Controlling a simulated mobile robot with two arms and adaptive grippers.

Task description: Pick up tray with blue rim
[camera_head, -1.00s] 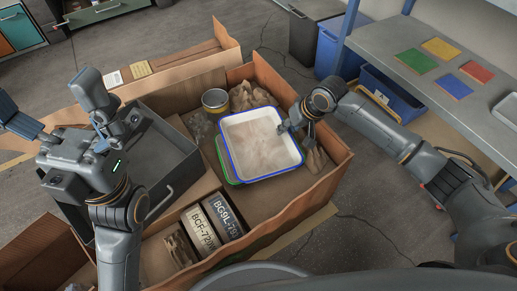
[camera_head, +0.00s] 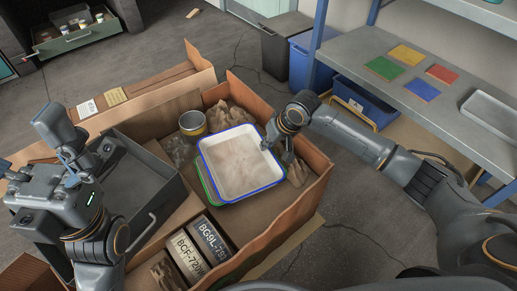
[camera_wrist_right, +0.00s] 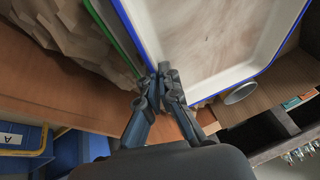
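The white tray with blue rim (camera_head: 236,162) lies in the large cardboard box, on top of a green-rimmed tray (camera_head: 207,182) whose edge shows at its left. The blue-rimmed tray also fills the top of the right wrist view (camera_wrist_right: 215,40). My right gripper (camera_head: 274,142) is at the tray's right side. In the right wrist view its fingers (camera_wrist_right: 165,78) are close together on the blue rim near a corner. My left gripper (camera_head: 42,158) is over the grey drawer-like bin at the left, fingers apart and empty.
A shelf (camera_head: 350,48) with coloured squares is at the right.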

